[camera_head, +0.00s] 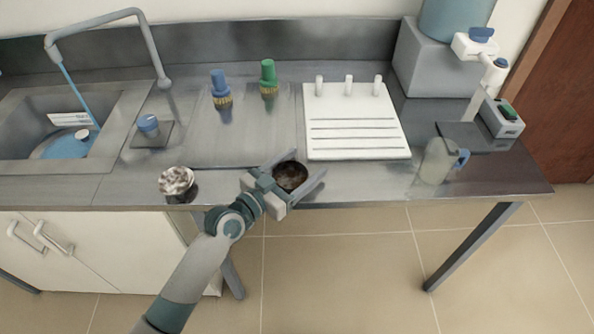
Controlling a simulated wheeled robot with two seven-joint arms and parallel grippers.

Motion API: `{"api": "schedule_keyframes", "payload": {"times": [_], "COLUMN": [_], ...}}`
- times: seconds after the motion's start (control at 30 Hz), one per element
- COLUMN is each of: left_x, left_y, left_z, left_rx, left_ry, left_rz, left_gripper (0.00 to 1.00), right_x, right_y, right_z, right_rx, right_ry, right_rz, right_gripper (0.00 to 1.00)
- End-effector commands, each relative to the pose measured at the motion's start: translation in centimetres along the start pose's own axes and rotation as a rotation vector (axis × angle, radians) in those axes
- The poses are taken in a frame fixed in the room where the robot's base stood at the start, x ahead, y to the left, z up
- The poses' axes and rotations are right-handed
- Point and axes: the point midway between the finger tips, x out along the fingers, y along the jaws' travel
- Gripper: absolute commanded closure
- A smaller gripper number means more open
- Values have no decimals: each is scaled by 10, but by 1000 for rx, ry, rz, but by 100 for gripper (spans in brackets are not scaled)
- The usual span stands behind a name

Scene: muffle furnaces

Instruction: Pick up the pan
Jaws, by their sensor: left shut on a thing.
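The only pan-like thing I make out is a small round dark bowl-shaped pan (291,176) at the front edge of the steel counter. My left gripper (301,174) comes in from the lower left and is shut on it, with one finger on each side of its rim. The inside of the pan looks dark brown. I cannot tell whether its base touches the counter. My right gripper is not in view.
A white board (356,146) lies right behind the gripper. A clear jug (437,162) is at right, the sink (30,130) at left.

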Motion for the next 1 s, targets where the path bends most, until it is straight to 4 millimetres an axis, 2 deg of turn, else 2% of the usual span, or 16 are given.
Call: {"api": "schedule_keyframes", "payload": {"times": [0.17,0.37,0.8,1.0], "left_x": [0,-1,-35,-45], "left_y": [0,0,75,98], "left_z": [-12,-41,-87,-101], "left_rx": [2,3,-1,-1], "left_ry": [4,7,5,3], "left_rz": [0,0,1,0], "left_gripper": [55,55,55,55], "right_x": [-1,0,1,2], "right_y": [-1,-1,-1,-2], "right_z": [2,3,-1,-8], "right_rx": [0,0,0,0], "right_ry": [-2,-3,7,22], "right_rz": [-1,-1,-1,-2], "right_gripper": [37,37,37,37]}}
